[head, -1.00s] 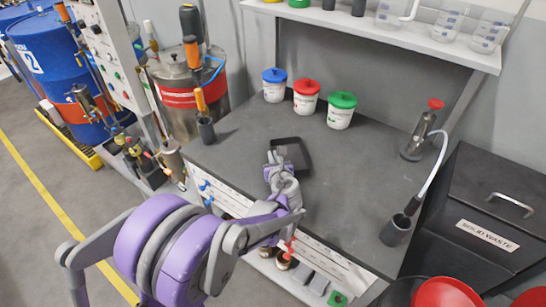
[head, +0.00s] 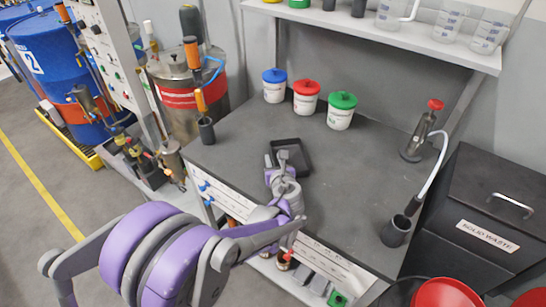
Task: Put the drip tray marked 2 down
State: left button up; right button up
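The black drip tray (head: 304,168) lies flat on the dark grey worktop, near its front edge. Its number cannot be read from here. My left gripper (head: 276,158) is at the tray's left wall, with its two fingers spread apart, one outside the wall and one over the tray's inner side. It looks open. My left arm partly hides the tray's near left corner. My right gripper is not in view.
On the worktop (head: 345,205), blue-, red- and green-lidded tubs (head: 306,98) stand at the back. A dark holder (head: 206,130) stands left, and a metal canister (head: 415,143) and black cup (head: 396,230) stand right. The worktop right of the tray is clear.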

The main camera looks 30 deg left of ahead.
pick_arm(q)
jog(key=v, duration=1)
jog(key=shift+s, duration=0.1)
jog(key=shift+s+f+n+g, duration=0.1)
jog(key=shift+s+n+g, duration=0.25)
jog(key=shift+n, duration=0.15)
jog(key=s+n, duration=0.1)
jog(key=s+f+n+g, duration=0.1)
jog(key=n, duration=0.1)
jog(key=s+n+h, duration=0.1)
jog(key=s+n, duration=0.1)
jog(key=shift+a+f+g, duration=0.25)
jog(key=s+d+f+n+g+h, duration=0.1)
jog(key=s+d+n+h, duration=0.3)
jog(key=s+n, duration=0.4)
jog(key=s+d+f+n+g+h, duration=0.2)
jog(key=s+n, duration=0.6)
jog(key=n, duration=0.5)
jog(key=d+f+h, duration=0.1)
jog(key=d+h, duration=0.1)
jog(key=d, duration=0.1)
jog(key=shift+f+n+g, duration=0.3)
jog(key=shift+f+n, duration=0.1)
jog(key=shift+s+d+f, duration=0.1)
jog(key=shift+s+d, duration=0.05)
jog(key=shift+d, duration=0.1)
